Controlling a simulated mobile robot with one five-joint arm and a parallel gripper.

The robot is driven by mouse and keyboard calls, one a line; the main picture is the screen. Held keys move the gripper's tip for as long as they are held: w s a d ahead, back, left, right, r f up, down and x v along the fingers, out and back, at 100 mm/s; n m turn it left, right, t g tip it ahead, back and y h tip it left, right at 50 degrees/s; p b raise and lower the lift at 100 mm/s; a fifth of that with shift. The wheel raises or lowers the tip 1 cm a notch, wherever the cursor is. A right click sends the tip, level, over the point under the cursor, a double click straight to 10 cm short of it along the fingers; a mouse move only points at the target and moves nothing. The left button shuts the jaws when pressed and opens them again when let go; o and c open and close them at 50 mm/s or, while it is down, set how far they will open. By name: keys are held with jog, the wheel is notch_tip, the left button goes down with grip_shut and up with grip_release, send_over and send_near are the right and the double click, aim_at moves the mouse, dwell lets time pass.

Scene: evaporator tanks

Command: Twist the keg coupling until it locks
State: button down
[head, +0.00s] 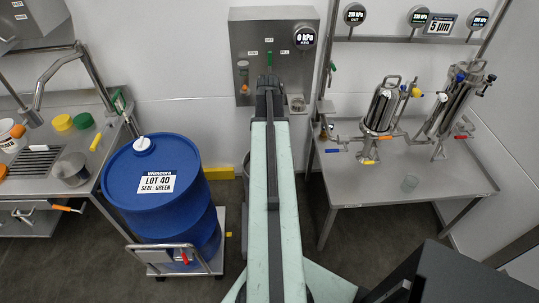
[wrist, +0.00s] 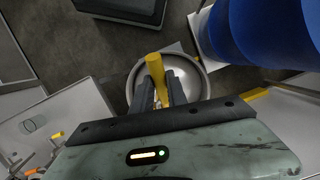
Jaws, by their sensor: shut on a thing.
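In the wrist view, my gripper (wrist: 161,90) is shut on a yellow handle (wrist: 155,66), which I take to be the keg coupling's. The handle sticks out past the dark fingers, over the round metal top of the keg (wrist: 199,78). The rest of the coupling is hidden behind the fingers, so I cannot tell whether it is locked. In the head view, my gripper (head: 269,84) is at the far end of my arm, in front of the wall panel. My arm hides the handle and most of the keg there.
A blue drum (head: 150,195) on a cart (head: 165,258) stands left of my arm. A steel table (head: 430,180) with filter housings is on the right. A steel panel (head: 250,45) with a round gauge (head: 305,36) reading 0 kPa hangs on the wall. A sink bench (head: 50,205) is far left.

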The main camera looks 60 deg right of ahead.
jog(key=shift+w+a+m, duration=0.15)
jog(key=shift+w+m, duration=0.2)
jog(key=shift+m, duration=0.45)
jog(key=shift+w, duration=0.1)
jog(key=shift+w+m+t, duration=0.4)
jog(key=shift+m, duration=0.5)
jog(key=c, duration=1.7)
grip_release()
jog(key=shift+w+a+m, duration=0.1)
jog(key=shift+w+m, duration=0.05)
jog(key=shift+m, duration=0.15)
jog(key=o, duration=0.5)
jog(key=shift+c, duration=0.2)
